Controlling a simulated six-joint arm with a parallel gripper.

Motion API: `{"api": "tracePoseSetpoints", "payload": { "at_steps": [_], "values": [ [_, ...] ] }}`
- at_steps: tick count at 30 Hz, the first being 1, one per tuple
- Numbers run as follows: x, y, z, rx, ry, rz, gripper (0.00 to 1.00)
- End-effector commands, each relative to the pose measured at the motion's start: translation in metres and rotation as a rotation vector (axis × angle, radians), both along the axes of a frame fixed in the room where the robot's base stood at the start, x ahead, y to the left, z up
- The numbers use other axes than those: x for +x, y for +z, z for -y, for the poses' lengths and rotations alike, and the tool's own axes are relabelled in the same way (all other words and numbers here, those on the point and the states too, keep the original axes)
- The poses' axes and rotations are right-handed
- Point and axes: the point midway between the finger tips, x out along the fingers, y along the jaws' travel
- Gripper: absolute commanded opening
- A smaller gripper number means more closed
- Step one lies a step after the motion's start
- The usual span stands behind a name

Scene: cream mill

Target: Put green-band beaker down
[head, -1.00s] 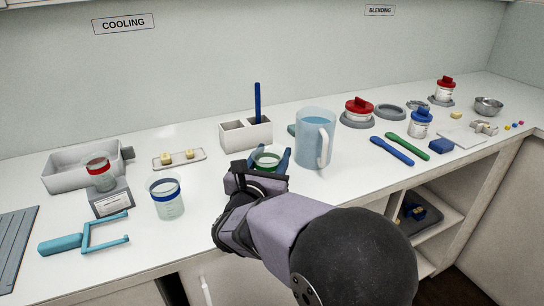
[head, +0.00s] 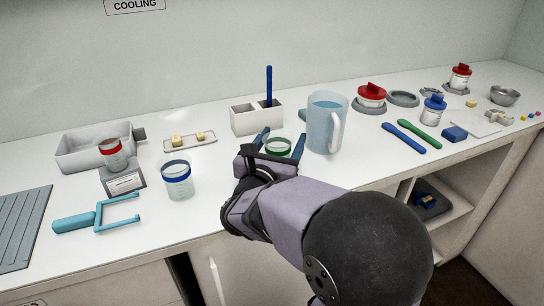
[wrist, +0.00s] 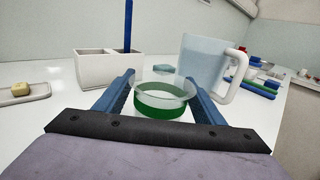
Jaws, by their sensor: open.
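The green-band beaker (wrist: 162,98) stands upright between the two blue fingers of my gripper (wrist: 160,92) in the wrist view. In the head view, the beaker (head: 278,147) is mostly hidden behind my gripper (head: 282,143), with only its rim and green band showing. The fingers are spread, one on each side of the beaker. The beaker appears to stand on the white counter (head: 215,215), but its base is hidden.
A pitcher of blue liquid (head: 322,128) stands close to the right of the beaker. A white two-part holder (head: 243,121) with a blue stick is behind it. A blue-band beaker (head: 177,184) and a light-blue handled frame (head: 80,221) are at left. Counter between the beakers is clear.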

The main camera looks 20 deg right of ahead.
Motion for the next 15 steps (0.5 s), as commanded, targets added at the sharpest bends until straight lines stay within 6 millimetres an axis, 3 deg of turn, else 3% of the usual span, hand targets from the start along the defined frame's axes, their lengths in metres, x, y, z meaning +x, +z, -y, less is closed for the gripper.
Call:
{"api": "tracePoseSetpoints", "payload": {
  "at_steps": [15],
  "values": [
    [-0.065,0.000,-0.057,0.001,0.006,0.001,0.63]
  ]
}}
